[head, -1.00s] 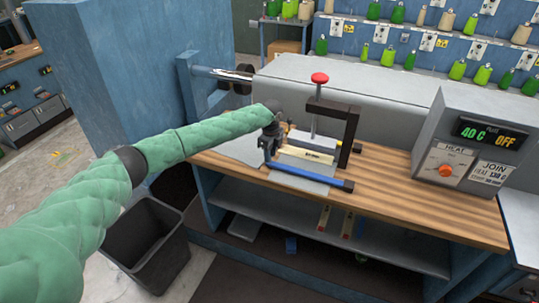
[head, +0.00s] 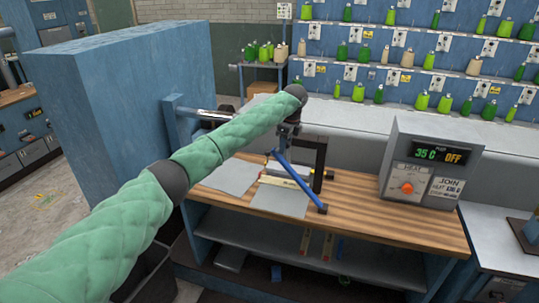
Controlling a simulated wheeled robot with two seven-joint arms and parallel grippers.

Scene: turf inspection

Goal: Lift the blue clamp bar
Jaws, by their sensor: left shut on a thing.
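The blue clamp bar (head: 300,183) slants from my left gripper (head: 284,134) down to the right. Its upper end is at the gripper and its lower end hangs over the front of the wooden bench. My left gripper is shut on the bar, its fingers partly hidden by the dark wrist. The cream-coloured block of the press (head: 286,172) sits behind the bar, under the dark press frame (head: 320,165). Grey sheets (head: 279,200) lie on the bench top in front of and to the left of the press. My right gripper is out of view.
A grey control box (head: 425,165) reading 35 C and OFF stands on the right of the wooden bench (head: 370,214). A tall blue cabinet (head: 110,110) is at left. A shelf below the bench (head: 255,245) holds small parts.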

